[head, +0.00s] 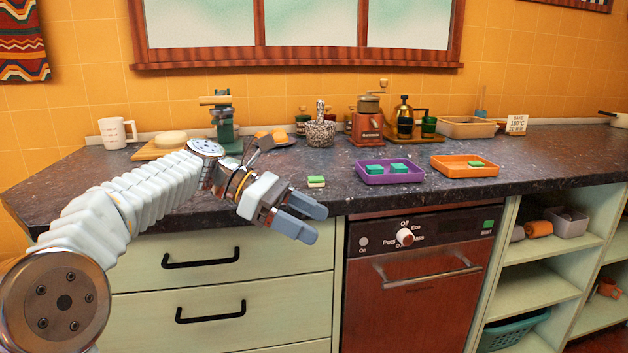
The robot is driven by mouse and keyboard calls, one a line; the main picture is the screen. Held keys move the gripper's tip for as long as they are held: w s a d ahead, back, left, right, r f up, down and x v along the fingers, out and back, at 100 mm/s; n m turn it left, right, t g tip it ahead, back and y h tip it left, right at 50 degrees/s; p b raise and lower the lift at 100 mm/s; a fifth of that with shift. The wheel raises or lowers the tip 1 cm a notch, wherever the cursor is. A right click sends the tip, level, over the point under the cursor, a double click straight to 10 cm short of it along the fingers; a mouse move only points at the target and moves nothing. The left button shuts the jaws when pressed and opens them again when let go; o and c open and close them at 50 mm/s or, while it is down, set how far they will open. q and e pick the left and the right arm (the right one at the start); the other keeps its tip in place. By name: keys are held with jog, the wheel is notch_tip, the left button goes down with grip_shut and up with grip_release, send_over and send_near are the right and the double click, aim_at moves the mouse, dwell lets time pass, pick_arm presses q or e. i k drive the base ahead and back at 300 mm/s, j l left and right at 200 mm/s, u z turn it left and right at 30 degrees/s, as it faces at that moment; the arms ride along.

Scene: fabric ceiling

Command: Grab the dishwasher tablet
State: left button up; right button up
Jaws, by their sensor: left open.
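A small green-and-white block (316,181), which looks like a dishwasher tablet, lies on the dark countertop near its front edge. Similar teal blocks (399,168) sit in a purple tray (372,179) to its right. A green block (475,164) lies in an orange tray (452,171) further right. My left gripper (318,223) is open and empty. In the picture it is just below the loose block, in front of the counter edge and drawers, with its fingers pointing right. My right gripper is not in view.
A dishwasher (413,275) with a knob and a handle is under the counter, below the trays. Behind stand a coffee grinder (368,120), a mortar (320,131), a green press (224,125) and a white mug (113,133). Countertop around the loose block is clear.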

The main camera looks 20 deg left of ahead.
aim_at(315, 182)
jog(key=i+j, duration=0.7)
